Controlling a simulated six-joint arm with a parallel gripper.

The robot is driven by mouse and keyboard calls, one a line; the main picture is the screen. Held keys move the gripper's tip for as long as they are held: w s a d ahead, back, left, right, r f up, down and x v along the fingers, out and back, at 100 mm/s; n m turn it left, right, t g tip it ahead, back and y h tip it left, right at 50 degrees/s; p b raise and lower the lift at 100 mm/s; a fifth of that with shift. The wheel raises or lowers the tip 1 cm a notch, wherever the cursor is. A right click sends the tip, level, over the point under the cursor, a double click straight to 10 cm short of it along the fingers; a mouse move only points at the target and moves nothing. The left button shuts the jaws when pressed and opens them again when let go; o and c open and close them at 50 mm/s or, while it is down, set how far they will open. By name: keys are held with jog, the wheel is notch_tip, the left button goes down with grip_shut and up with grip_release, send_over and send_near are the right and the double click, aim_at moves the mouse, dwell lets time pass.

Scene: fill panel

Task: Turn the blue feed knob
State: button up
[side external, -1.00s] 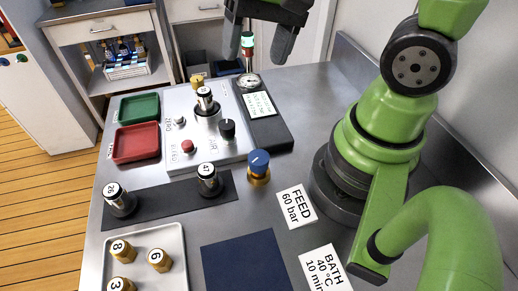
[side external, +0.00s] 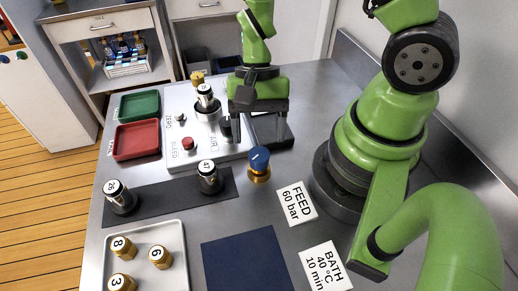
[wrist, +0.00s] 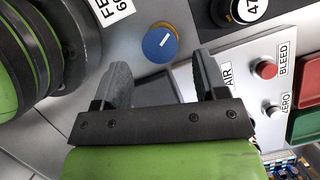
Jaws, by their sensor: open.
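The blue feed knob (side external: 259,160) sits on a brass base on the steel table, right of the black strip. A white line marks its top. It also shows in the wrist view (wrist: 160,45), in the gap just beyond my fingertips. My gripper (side external: 259,130) points down with its fingers apart and nothing between them. In the side view it is behind the knob, near the panel's right part. In the wrist view my gripper (wrist: 163,70) does not have the knob between its fingers. The knob is fully visible in both views.
The white panel (side external: 180,155) carries a red BLEED button (side external: 188,144) and a capped cylinder. Capped cylinder 47 (side external: 209,178) stands left of the knob on the black strip. The FEED 60 bar card (side external: 297,204) lies right of it. A navy mat (side external: 246,265) is in front.

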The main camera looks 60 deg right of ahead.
aim_at(259, 153)
jog(key=shift+x, duration=2.15)
jog(key=shift+f, duration=0.1)
jog(key=c, duration=0.9)
